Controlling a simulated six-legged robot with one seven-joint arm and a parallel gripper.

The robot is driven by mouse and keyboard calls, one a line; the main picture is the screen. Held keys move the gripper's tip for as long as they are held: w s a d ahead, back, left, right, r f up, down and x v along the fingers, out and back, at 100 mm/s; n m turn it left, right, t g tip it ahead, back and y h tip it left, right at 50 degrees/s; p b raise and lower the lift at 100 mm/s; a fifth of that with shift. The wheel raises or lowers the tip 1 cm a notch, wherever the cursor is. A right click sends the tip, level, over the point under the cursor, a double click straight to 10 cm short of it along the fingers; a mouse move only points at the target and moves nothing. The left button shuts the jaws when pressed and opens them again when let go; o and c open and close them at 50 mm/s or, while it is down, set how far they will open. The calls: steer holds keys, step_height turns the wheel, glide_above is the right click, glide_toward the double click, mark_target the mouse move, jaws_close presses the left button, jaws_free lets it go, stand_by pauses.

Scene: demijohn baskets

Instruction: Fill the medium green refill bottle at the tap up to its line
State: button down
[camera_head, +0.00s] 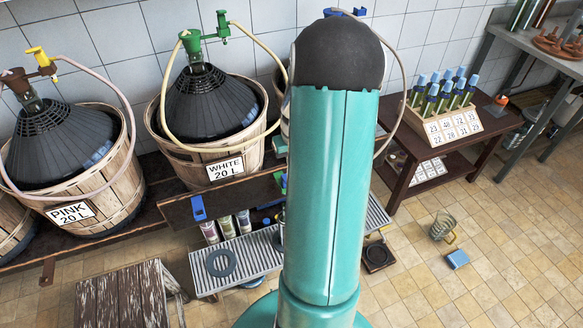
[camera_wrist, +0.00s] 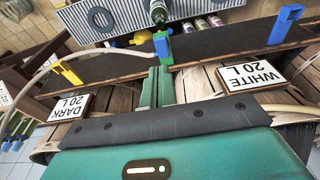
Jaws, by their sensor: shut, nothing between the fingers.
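In the wrist view a dark green bottle (camera_wrist: 158,13) stands at the slatted metal grate, seen from above; in the head view my arm hides that spot. A green and blue tap (camera_wrist: 163,47) with a pale hose sits at the edge of a dark board, just in front of the bottle in the picture. My gripper (camera_wrist: 159,72) is shut and empty, its fingertips close to this tap; I cannot tell whether they touch it. Several small bottles (camera_head: 227,227) stand in a row behind the grate (camera_head: 249,254). The fill line is not readable.
Basketed demijohns labelled PINK (camera_head: 72,212) and WHITE (camera_head: 225,170) stand on the left. A crate of bottles (camera_head: 440,127) stands at right. A glass jug (camera_head: 443,226) is on the floor.

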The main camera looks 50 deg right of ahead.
steer(key=shift+s+a+r, duration=0.15)
steer(key=shift+r, duration=0.85)
steer(key=shift+s+a+r, duration=0.1)
steer(key=shift+r, duration=0.85)
steer(key=w+a+r+n+t, duration=0.1)
steer(key=w+a+r+n, duration=0.1)
steer(key=a+r, duration=0.65)
steer(key=w+a+r+n, duration=0.15)
steer(key=a+r, duration=0.35)
steer(key=a, duration=0.6)
steer(key=s+a+r+t, duration=0.1)
steer(key=s+a+r, duration=0.1)
steer(key=a, duration=0.4)
steer(key=s+a+r+n+t, duration=0.1)
steer(key=s+a+r, duration=0.1)
steer(key=s+a, duration=0.3)
steer(key=s+a+r+n+y, duration=0.1)
steer(key=s+a+r, duration=0.2)
steer(key=a, duration=0.5)
steer(key=shift+s+t, duration=0.15)
steer(key=shift+t, duration=0.25)
